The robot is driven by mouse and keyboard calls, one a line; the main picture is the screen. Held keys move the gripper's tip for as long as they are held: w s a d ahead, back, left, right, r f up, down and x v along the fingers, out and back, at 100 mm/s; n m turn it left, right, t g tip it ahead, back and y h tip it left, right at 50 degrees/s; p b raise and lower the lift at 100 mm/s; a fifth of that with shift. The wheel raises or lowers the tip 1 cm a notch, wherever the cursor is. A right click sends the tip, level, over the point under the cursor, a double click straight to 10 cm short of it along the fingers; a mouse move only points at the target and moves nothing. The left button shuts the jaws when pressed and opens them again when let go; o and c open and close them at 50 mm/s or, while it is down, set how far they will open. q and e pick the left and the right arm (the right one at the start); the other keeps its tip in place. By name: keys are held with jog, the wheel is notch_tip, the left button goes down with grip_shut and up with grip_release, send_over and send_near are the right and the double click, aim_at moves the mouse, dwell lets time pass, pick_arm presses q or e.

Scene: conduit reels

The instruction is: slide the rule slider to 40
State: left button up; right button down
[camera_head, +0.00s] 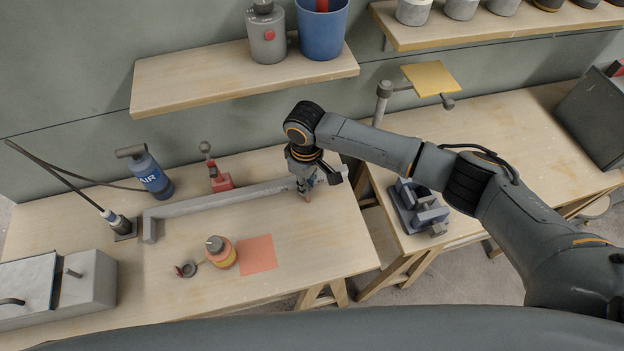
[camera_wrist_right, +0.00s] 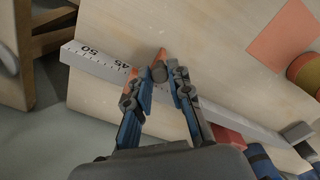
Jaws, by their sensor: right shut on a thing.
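The rule is a long grey bar (camera_head: 220,200) on the left bench; it also shows in the wrist view (camera_wrist_right: 215,116). Its printed marks 50 and 45 are readable near one end. The rule slider has an orange part (camera_head: 308,198) and a grey knob (camera_wrist_right: 159,72). My right gripper (camera_head: 306,193) reaches down over the rule near its right end. In the wrist view its fingers (camera_wrist_right: 160,76) are shut on the slider, one on each side of the knob. The slider stands just past the 45 mark, away from 50; the exact reading is hidden by the fingers. My left gripper is not in view.
Behind the rule stand a blue air bottle (camera_head: 151,175) and a red fixture (camera_head: 219,179). In front are a yellow-red reel (camera_head: 222,256), a small ring (camera_head: 187,269) and an orange mat (camera_head: 257,255). A vise (camera_head: 420,207) sits on the right bench.

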jog(key=c, duration=1.2)
grip_release()
jog(key=shift+r, duration=0.15)
notch_tip(320, 180, up, 12)
